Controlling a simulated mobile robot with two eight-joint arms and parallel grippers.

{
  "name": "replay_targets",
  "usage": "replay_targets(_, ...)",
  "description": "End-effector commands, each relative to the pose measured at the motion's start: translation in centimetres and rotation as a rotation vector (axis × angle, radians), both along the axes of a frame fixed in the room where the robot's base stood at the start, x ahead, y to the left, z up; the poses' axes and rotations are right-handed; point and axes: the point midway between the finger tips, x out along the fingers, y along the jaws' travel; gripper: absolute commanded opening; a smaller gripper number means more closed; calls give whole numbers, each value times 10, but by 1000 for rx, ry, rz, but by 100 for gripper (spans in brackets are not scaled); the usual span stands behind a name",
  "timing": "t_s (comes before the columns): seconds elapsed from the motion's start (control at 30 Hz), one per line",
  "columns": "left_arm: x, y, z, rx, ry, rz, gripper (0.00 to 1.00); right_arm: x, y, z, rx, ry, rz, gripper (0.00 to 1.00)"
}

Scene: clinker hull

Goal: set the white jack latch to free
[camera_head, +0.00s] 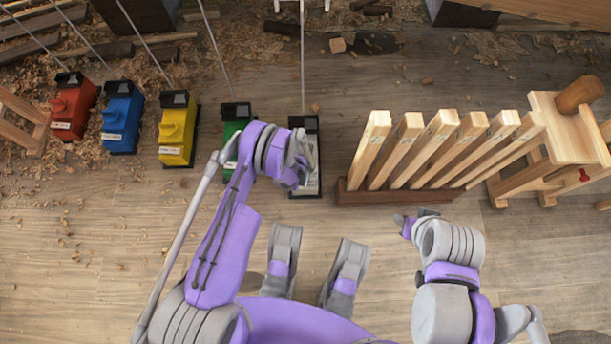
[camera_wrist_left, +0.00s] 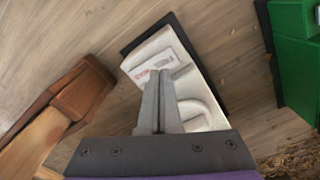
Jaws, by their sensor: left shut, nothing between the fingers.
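The white jack (camera_head: 313,182) stands on the floor at the right end of a row of jacks, with a dark cap and a thin rod rising behind it. My left arm covers part of it in the head view. In the left wrist view the white jack (camera_wrist_left: 160,52) shows a label with red marks and a raised rounded part beside my fingers. My left gripper (camera_wrist_left: 160,78) is shut and empty, its fingertips over the white body; I cannot tell if they touch it. The latch's setting is not readable. My right gripper (camera_head: 405,224) is low, in front of the wooden rack; its fingers are too small to judge.
A green jack (camera_head: 231,132) stands close left of the white one, then yellow (camera_head: 176,130), blue (camera_head: 122,118) and red (camera_head: 73,106) jacks. A rack (camera_head: 400,196) of upright wooden planks stands close right. A wooden bench (camera_head: 560,125) is at far right. Shavings litter the floor.

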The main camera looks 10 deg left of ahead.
Motion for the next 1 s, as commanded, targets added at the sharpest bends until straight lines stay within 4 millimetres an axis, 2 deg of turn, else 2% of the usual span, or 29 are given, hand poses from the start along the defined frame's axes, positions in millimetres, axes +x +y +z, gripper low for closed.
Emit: replay_targets(1.0, 0, 0, -15, 0, 0, 0, 0, 0, 0, 0, 0, 0, 0, 50)
